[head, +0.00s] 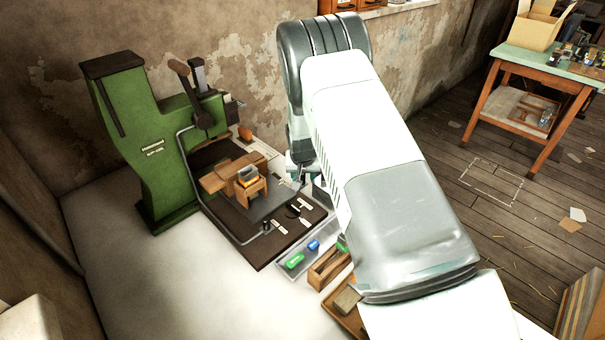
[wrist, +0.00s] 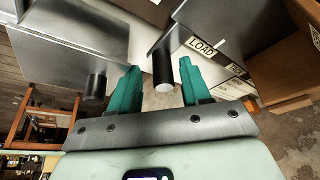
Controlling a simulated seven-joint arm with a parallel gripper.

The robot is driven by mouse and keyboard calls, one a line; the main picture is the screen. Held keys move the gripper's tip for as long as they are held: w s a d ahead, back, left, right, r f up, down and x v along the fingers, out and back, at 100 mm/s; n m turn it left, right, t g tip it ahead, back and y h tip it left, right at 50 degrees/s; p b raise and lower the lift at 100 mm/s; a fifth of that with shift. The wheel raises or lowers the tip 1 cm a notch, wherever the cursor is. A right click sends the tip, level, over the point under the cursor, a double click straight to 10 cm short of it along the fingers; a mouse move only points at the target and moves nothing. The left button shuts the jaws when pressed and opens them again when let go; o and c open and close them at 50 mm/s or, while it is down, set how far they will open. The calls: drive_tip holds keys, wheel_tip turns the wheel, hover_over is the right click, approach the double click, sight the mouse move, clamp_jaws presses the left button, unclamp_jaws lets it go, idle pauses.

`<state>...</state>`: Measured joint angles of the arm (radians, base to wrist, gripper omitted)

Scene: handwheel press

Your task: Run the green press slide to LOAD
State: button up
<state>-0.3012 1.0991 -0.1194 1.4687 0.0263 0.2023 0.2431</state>
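The green press (head: 150,150) stands against the wall at the left in the head view. A grey slide plate (head: 262,207) lies on its dark base, with a wooden block and a small dark part on top. White labels lie on the base beside the plate; their words are too small there. In the wrist view a LOAD label (wrist: 201,46) is readable on a light surface. My gripper (wrist: 159,84) is open. A dark round peg (wrist: 162,66) shows between its two teal fingertips, with a gap on each side. In the head view my arm hides most of the gripper.
A second dark peg (wrist: 95,86) shows left of the fingers in the wrist view. In front of the base are a grey tray (head: 298,262) with green and blue pieces and a wooden box (head: 327,268). A workbench (head: 545,66) stands at the far right.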

drive_tip(key=v, duration=1)
drive_tip(key=shift+s+r, duration=0.2)
drive_tip(key=shift+r, duration=0.15)
drive_tip(key=shift+r, duration=0.1)
drive_tip(key=s+d+r, duration=0.3)
drive_tip(key=s+r, duration=0.3)
drive_tip(key=r, duration=0.6)
drive_tip(key=s+d+r, duration=0.4)
drive_tip(key=s+r, duration=0.3)
drive_tip(key=r, duration=0.4)
drive_tip(key=s+d+r, duration=0.1)
drive_tip(key=s+r, duration=0.1)
drive_tip(key=s, duration=0.6)
drive_tip(key=s+d+r, duration=0.2)
drive_tip(key=s, duration=0.6)
drive_tip(key=s+d+r+t, duration=0.1)
drive_tip(key=s+r, duration=0.1)
drive_tip(key=s, duration=0.6)
drive_tip(key=shift+d+r, duration=0.35)
drive_tip(key=shift+d, duration=0.05)
